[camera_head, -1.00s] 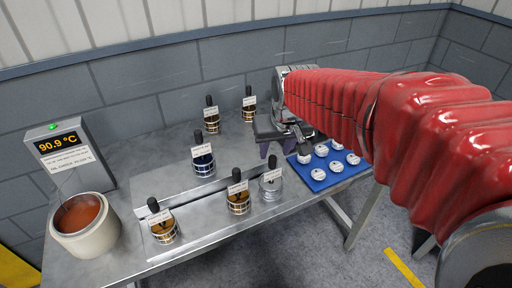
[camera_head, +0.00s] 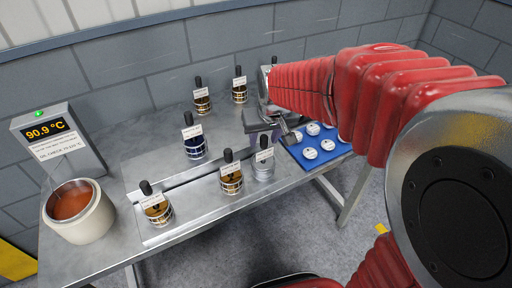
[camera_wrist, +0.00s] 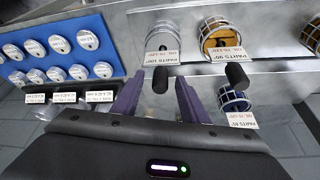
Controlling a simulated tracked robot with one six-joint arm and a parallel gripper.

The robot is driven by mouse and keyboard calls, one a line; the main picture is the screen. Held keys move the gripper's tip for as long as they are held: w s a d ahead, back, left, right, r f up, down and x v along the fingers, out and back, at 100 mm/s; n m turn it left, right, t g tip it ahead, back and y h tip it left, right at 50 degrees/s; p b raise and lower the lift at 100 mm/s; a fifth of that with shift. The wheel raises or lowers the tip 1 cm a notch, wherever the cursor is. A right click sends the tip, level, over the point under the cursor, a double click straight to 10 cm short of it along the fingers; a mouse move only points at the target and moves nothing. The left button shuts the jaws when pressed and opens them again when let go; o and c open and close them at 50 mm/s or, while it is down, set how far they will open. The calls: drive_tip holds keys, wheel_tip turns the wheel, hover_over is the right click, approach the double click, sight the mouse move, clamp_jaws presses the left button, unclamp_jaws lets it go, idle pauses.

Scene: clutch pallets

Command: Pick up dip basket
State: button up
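Several round wire dip baskets with black upright handles and white tags stand on the metal bench. A silver-grey one (camera_head: 264,172) is at the front right, beside a gold one (camera_head: 231,185). Another gold one (camera_head: 158,212) is at the front left, and a blue one (camera_head: 195,148) is behind. My gripper (camera_head: 263,137) is open above the silver-grey basket. In the wrist view, the purple fingers of my gripper (camera_wrist: 158,82) show on either side of that basket's (camera_wrist: 162,48) black handle; contact cannot be told.
A blue tray (camera_head: 328,154) with white round parts lies right of the gripper. A pot of reddish-brown liquid (camera_head: 78,210) and a display reading 90.9 °C (camera_head: 50,130) stand at the left. Neighbouring baskets stand close to the gripper.

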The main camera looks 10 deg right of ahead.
drive_tip(key=shift+c, duration=0.5)
clamp_jaws()
idle(0.9)
drive_tip(key=shift+w+r, duration=0.1)
drive_tip(key=shift+r, duration=0.05)
